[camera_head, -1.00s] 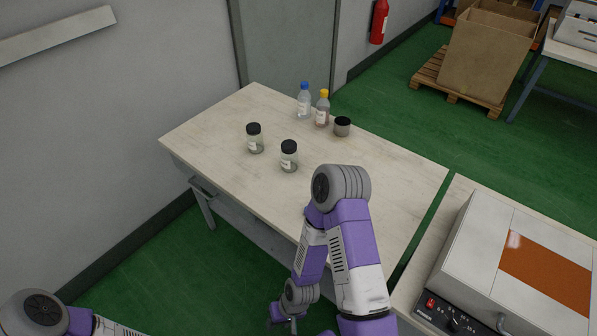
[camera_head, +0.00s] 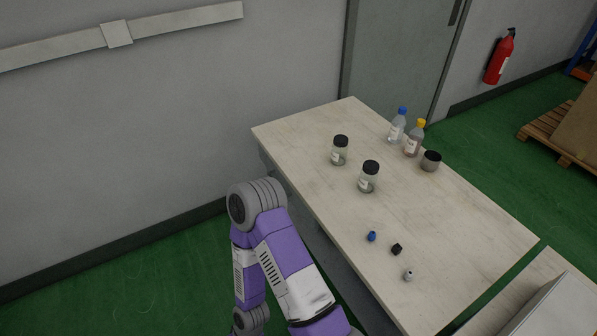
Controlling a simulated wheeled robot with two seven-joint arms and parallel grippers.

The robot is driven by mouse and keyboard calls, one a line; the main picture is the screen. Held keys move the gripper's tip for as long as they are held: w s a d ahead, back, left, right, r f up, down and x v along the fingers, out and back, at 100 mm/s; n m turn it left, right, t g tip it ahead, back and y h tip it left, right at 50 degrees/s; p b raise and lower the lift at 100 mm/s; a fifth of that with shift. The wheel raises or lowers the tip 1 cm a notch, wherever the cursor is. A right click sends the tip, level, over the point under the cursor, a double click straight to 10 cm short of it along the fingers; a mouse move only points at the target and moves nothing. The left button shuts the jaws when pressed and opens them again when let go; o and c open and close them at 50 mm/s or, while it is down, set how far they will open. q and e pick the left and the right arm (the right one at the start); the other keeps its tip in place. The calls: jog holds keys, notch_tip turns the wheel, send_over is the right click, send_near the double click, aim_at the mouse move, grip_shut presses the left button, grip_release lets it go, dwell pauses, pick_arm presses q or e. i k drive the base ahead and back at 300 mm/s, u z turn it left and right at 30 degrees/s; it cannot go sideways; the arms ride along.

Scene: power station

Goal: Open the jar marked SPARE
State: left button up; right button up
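Two clear glass jars with black lids and white labels stand upright on the pale table (camera_head: 310,135). One is the farther-left jar (camera_head: 340,152); the other is the nearer jar (camera_head: 368,180). Both lids are on. The label writing is too small to read, so I cannot tell which is marked SPARE. A low grey container with a dark top (camera_head: 431,162) stands to their right. My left gripper is out of view.
A blue-capped bottle (camera_head: 397,128) and a yellow-capped bottle (camera_head: 414,140) stand behind the jars. A small blue piece (camera_head: 371,236), a black piece (camera_head: 397,249) and a whitish piece (camera_head: 409,275) lie on the near table. A grey-topped unit (camera_head: 555,310) is at lower right.

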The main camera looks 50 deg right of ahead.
aim_at(367, 182)
jog(key=u, duration=0.6)
jog(key=i, duration=1.1)
jog(key=z, duration=3.2)
